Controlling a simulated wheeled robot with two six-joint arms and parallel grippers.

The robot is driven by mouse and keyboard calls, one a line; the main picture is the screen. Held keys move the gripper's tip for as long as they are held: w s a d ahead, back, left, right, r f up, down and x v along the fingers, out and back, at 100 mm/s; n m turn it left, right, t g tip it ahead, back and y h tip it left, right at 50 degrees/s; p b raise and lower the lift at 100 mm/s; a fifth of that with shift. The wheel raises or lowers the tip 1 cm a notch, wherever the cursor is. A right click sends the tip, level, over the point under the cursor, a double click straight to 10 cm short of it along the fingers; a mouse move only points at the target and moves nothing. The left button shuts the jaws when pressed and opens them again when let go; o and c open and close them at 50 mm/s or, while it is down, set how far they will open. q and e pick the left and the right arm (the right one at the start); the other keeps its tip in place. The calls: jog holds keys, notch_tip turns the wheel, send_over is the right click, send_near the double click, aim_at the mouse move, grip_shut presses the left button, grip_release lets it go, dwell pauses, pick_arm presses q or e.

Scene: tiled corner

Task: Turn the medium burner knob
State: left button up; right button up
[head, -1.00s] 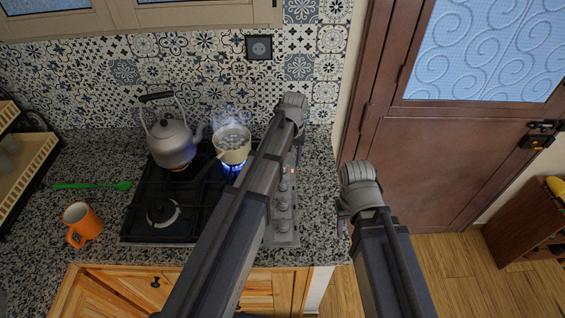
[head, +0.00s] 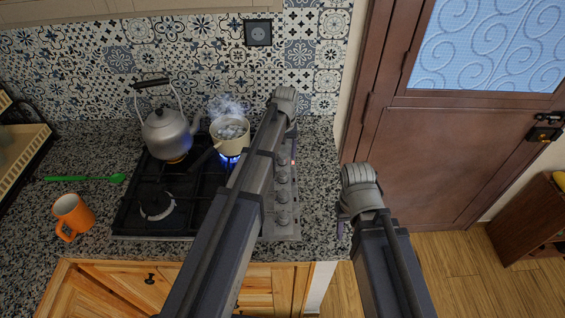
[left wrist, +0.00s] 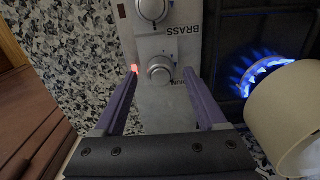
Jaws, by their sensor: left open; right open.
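The stove's control panel (head: 284,232) carries a column of round silver knobs along the right side of the hob. In the left wrist view, one knob (left wrist: 160,70) lies between the fingertips of my open left gripper (left wrist: 160,74), with a gap visible on both sides. A second knob (left wrist: 152,8) is beyond it, at the top edge.
A steaming pot (head: 230,128) stands over a lit blue burner close to my left arm. It also shows in the left wrist view (left wrist: 290,120). A kettle (head: 168,132) is at the back left.

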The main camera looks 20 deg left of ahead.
pick_arm(q)
notch_tip(320, 180, down, 2)
jog(key=shift+f+b, duration=0.1)
jog(key=shift+b, duration=0.5)
grip_shut()
